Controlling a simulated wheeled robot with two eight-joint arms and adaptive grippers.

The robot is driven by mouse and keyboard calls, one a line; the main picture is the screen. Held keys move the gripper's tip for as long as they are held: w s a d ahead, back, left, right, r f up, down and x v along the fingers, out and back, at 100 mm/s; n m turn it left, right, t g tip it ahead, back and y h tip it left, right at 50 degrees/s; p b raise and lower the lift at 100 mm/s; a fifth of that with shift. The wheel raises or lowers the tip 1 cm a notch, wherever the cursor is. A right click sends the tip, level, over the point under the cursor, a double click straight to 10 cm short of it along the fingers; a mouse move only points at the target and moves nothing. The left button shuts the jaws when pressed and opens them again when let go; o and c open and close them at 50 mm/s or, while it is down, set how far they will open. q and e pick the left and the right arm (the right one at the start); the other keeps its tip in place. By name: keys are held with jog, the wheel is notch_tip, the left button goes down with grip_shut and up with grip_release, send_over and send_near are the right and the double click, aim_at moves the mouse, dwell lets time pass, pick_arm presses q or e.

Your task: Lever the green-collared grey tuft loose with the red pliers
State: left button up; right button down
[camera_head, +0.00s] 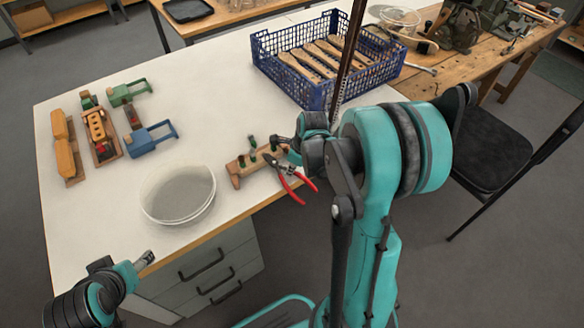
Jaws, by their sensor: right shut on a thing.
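A wooden brush block (235,172) with several dark green-collared tufts lies near the front edge of the white table. The red-handled pliers (291,186) are at its right end, dark jaws toward the block and handles pointing to the lower right. My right gripper (281,147) is right above the block's right end, shut on the pliers; its fingers and wrist partly hide the grip. Which tuft is grey, and whether the jaws touch it, is too small to tell. My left gripper (147,259) is low at the front left edge, away from the block; its finger opening is unclear.
A round white bowl (178,193) stands left of the block. A blue crate (290,92) of wooden pieces is behind. Wooden blocks (66,146) and green and blue clamps (150,137) lie at the left. The table's middle is clear.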

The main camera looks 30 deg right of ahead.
jog(key=shift+s+d, duration=0.15)
jog(key=shift+s, duration=0.35)
jog(key=shift+s, duration=0.1)
jog(key=shift+s+d+r, duration=0.1)
jog(key=shift+s+d, duration=0.2)
jog(key=shift+s, duration=0.6)
jog(key=shift+s+d+r, duration=0.1)
jog(key=shift+s+d, duration=0.15)
jog(key=shift+s, duration=0.6)
jog(key=shift+p, duration=0.3)
jog(key=shift+r+p, duration=2.4)
jog(key=shift+r, duration=0.6)
